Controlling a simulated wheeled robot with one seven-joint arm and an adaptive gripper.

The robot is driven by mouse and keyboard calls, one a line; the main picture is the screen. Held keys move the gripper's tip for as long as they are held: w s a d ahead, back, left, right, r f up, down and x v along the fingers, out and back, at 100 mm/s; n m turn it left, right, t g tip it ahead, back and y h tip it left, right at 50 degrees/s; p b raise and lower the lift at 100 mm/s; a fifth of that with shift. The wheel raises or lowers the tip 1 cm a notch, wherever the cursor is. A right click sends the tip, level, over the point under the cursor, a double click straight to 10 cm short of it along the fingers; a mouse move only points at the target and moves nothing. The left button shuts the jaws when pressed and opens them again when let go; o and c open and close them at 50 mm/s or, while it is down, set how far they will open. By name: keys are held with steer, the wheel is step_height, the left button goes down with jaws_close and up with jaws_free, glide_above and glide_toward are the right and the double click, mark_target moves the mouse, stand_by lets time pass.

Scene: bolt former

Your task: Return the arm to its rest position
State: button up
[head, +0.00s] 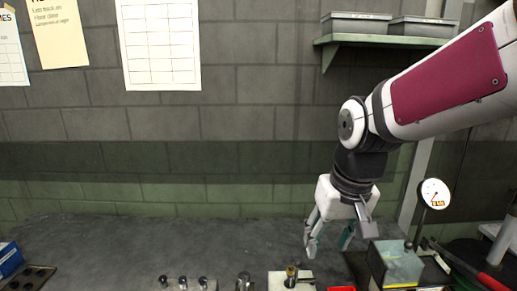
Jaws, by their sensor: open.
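My arm (445,85) comes in from the upper right, with a white and dark red link, and bends down at a round joint. My gripper (328,245) hangs below it, pointing down over the right half of the grey bench. Its fingers are apart and I see nothing between them. Part of the far finger side is hidden behind the gripper's own body. The fingertips are close to the bench parts in the picture; I cannot tell their exact height.
Several metal parts (203,283) line the front edge. A shelf (385,41) with trays is behind the arm. The bench's left middle is clear (120,245).

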steer(key=s+d+r+t, duration=0.1)
steer(key=s+d+r, duration=0.1)
steer(key=s, duration=0.5)
steer(key=s+d+r+m+t, duration=0.1)
steer(key=s+d+r+t, duration=0.1)
steer(key=s, duration=0.5)
steer(key=shift+d+r+h, duration=0.4)
steer(key=shift+d+r, duration=0.4)
steer(key=shift+d, duration=0.2)
steer(key=shift+c, duration=0.3)
